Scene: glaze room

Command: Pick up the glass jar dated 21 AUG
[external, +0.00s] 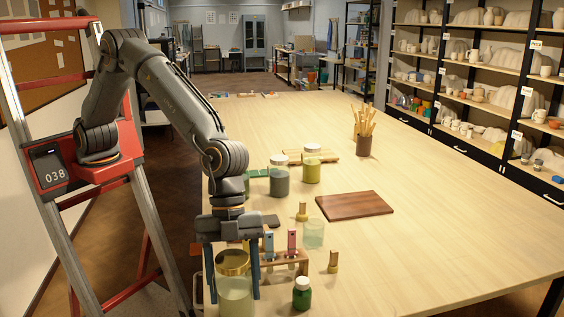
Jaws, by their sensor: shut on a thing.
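A large glass jar with a gold lid (235,291) and pale greenish contents stands at the near left end of the table, its base at the picture's lower edge. My gripper (232,284) points down over it, with one finger on each side, shut on the jar. I cannot tell whether the jar touches the table. No date on it is readable. Two other lidded jars stand farther back, a grey-blue one (279,180) and a yellow-green one (312,170). No dates show on them either.
A wooden rack (298,258) with coloured tubes stands close to my gripper's right. A small green bottle (302,296), a pale glass cup (314,236) and wooden-handled pieces (333,263) are nearby. A brown board (354,205) lies beyond. The table's right side is clear.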

